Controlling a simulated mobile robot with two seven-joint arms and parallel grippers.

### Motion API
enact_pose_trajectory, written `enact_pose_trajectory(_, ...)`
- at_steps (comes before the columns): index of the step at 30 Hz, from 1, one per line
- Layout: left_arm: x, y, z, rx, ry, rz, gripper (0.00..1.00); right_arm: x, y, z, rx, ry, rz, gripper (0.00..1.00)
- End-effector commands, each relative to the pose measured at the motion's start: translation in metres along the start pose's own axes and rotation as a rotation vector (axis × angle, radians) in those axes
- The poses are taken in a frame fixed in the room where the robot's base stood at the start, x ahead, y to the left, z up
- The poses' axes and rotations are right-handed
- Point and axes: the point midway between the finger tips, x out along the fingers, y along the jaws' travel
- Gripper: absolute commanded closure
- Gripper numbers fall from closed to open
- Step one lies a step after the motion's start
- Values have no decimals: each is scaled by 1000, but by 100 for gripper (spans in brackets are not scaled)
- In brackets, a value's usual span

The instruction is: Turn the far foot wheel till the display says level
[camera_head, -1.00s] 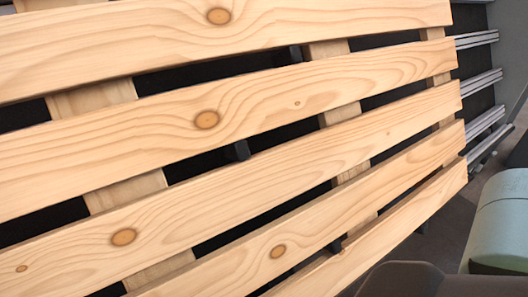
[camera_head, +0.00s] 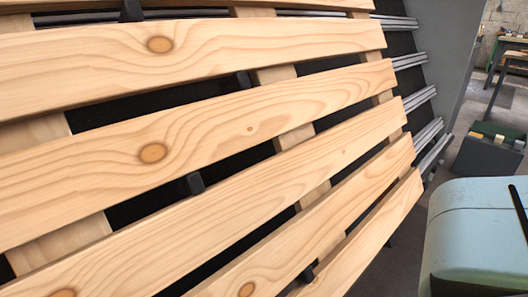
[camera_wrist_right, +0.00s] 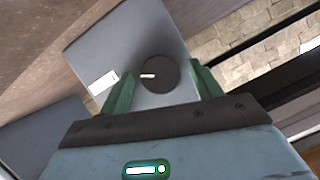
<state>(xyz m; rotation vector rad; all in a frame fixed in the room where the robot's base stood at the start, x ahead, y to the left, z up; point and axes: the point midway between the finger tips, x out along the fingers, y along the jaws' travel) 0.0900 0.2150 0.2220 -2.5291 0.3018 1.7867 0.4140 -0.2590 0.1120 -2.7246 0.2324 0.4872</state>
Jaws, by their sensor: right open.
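In the right wrist view a dark round wheel (camera_wrist_right: 160,77) with a short white mark sits against a grey plate (camera_wrist_right: 120,42). The frames do not show which foot it belongs to. My right gripper (camera_wrist_right: 163,72) is open, its two green fingers on either side of the wheel in the picture. I cannot tell whether they touch it or how deep it lies between them. The wheel does not show in the head view, and no level display can be made out. My left gripper is not in view.
A dark box (camera_head: 487,155) with coloured items and a workbench (camera_head: 512,60) stand further right. A white label (camera_wrist_right: 103,82) is on the plate.

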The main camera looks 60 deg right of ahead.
Motion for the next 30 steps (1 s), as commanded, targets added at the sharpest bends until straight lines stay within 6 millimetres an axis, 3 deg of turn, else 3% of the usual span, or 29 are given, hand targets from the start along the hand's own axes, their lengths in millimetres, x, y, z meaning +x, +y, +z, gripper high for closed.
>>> enact_pose_trajectory(9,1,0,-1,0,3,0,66,2,0,0,0,0,0,37)
enact_pose_trajectory(19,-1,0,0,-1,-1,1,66,2,0,0,0,0,0,80)
enact_pose_trajectory(30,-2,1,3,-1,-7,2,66,3,0,0,57,2,-26,80)
